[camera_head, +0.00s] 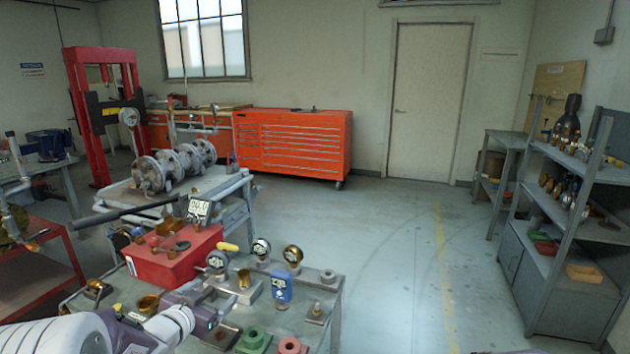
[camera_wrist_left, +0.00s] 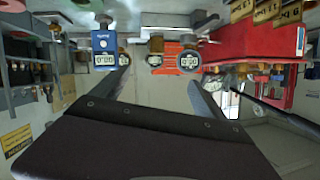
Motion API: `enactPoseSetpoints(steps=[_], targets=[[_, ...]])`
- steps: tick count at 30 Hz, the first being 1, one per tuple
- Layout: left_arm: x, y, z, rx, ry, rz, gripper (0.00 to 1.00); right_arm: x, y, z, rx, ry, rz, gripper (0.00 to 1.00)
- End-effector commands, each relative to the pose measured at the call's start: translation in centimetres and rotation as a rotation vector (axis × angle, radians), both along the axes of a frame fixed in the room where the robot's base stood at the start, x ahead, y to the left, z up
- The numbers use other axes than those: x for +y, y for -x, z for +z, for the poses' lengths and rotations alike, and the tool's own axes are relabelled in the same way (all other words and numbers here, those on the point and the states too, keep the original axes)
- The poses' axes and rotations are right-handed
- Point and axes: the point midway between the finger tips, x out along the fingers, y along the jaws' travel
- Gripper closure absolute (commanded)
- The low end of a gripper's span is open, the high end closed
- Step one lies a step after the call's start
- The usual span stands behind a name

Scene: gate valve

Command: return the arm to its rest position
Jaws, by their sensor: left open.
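My left arm (camera_head: 110,332) comes in from the lower left in the head view. Its gripper (camera_head: 222,302) is over the front of the metal table (camera_head: 327,292), near the small instruments there. In the left wrist view, which looks upside down, the two fingers of the gripper (camera_wrist_left: 158,85) stand well apart with nothing between them. The gate valve (camera_head: 172,167) lies on a bench farther back, away from the gripper.
A red box (camera_head: 170,262), round gauges (camera_head: 292,254) and a blue meter (camera_head: 281,285) crowd the table around my gripper. The floor to the right is clear up to the grey shelf (camera_head: 560,235).

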Motion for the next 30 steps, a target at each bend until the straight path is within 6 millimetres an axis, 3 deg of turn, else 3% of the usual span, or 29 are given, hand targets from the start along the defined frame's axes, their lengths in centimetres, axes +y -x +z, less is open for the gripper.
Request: enactPoseSetpoints(steps=[4, 6, 11, 18, 24, 25, 27, 30], targets=[[-4.5, 0.9, 0.4, 0.028, 0.020, -0.030, 0.16, 0.0, 0.0, 0.0, 0.000, 0.000, 0.000, 0.62], [-5.8, 2.3, -0.9, 0.108, 0.030, 0.002, 0.16, 0.0, 0.0, 0.0, 0.000, 0.000, 0.000, 0.62], [-6.8, 6.8, -5.2, 0.338, 0.048, 0.104, 0.16, 0.0, 0.0, 0.0, 0.000, 0.000, 0.000, 0.62], [-6.7, 16.4, -11.5, 0.738, 0.086, 0.258, 0.16, 0.0, 0.0, 0.0, 0.000, 0.000, 0.000, 0.62], [-7.2, 25.6, -14.7, 1.102, 0.132, 0.358, 0.16, 0.0, 0.0, 0.0, 0.000, 0.000, 0.000, 0.62], [-7.3, 26.7, -14.4, 1.149, 0.117, 0.350, 0.16, 0.0, 0.0, 0.4, 0.000, 0.000, 0.000, 0.62], [-7.2, 26.3, -10.5, 1.132, 0.118, 0.350, 0.16, 0.0, 0.0, 4.2, 0.001, 0.000, 0.000, 0.62], [-7.2, 26.2, -7.3, 1.132, 0.118, 0.350, 0.16, 0.0, 0.0, 7.4, -0.001, 0.000, 0.000, 0.62]])
